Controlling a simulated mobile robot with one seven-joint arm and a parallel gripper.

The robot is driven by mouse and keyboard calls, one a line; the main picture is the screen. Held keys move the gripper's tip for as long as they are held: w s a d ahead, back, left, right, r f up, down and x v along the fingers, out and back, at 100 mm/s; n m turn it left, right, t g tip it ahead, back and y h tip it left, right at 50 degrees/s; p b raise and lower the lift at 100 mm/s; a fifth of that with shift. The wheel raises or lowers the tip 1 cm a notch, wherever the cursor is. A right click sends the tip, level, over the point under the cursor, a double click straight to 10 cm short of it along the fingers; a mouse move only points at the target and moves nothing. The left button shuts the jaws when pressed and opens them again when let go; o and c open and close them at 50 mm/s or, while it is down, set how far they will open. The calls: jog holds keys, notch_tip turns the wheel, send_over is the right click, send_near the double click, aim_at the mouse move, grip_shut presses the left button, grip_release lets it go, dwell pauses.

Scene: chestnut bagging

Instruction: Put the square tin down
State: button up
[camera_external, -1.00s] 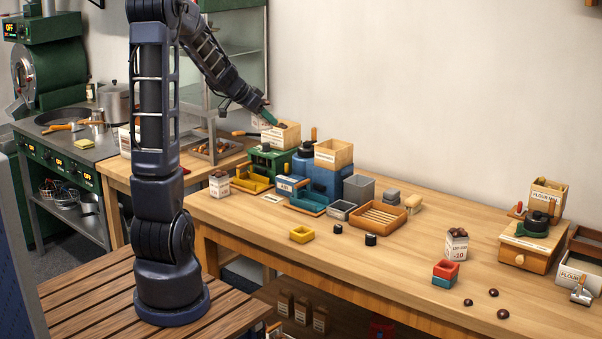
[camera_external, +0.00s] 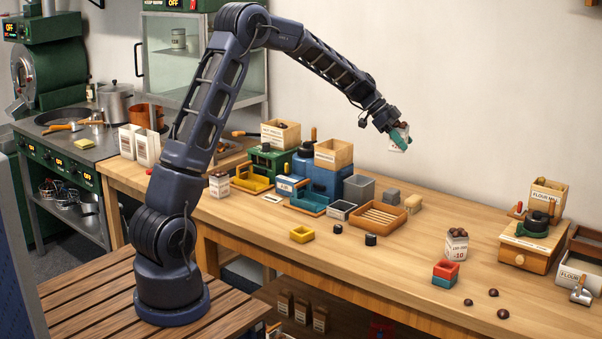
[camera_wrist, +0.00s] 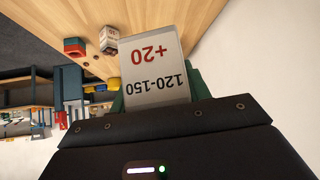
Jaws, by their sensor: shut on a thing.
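My gripper (camera_external: 400,137) is high above the back of the wooden table, in front of the wall. Its green fingers are shut on a white, square-sided container (camera_external: 398,145), which appears to be the square tin. In the wrist view the tin (camera_wrist: 156,70) shows a flat white face with a red "+20" and a black "120-150", upside down. Green finger parts (camera_wrist: 197,85) show beside it. A similar white labelled container (camera_external: 457,246) with chestnuts stands on the right part of the table.
A red-and-teal box (camera_external: 445,273) and loose chestnuts (camera_external: 493,293) lie near the front right. A slatted wooden tray (camera_external: 380,215), a grey bin (camera_external: 359,188) and a blue machine (camera_external: 322,183) stand mid-table. A flour mill (camera_external: 532,240) is far right.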

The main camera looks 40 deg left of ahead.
jog(key=d+f+m+g, duration=0.2)
jog(key=d+f+m, duration=0.1)
jog(key=d, duration=1.1)
send_over(435, 230)
jog(key=shift+h, duration=0.3)
notch_tip(435, 230, down, 16)
jog(key=shift+w+r, duration=0.15)
jog(key=shift+r, duration=0.1)
jog(key=shift+f, duration=2.25)
jog(key=shift+f, duration=0.15)
jog(key=o, duration=1)
jog(key=shift+o, duration=0.2)
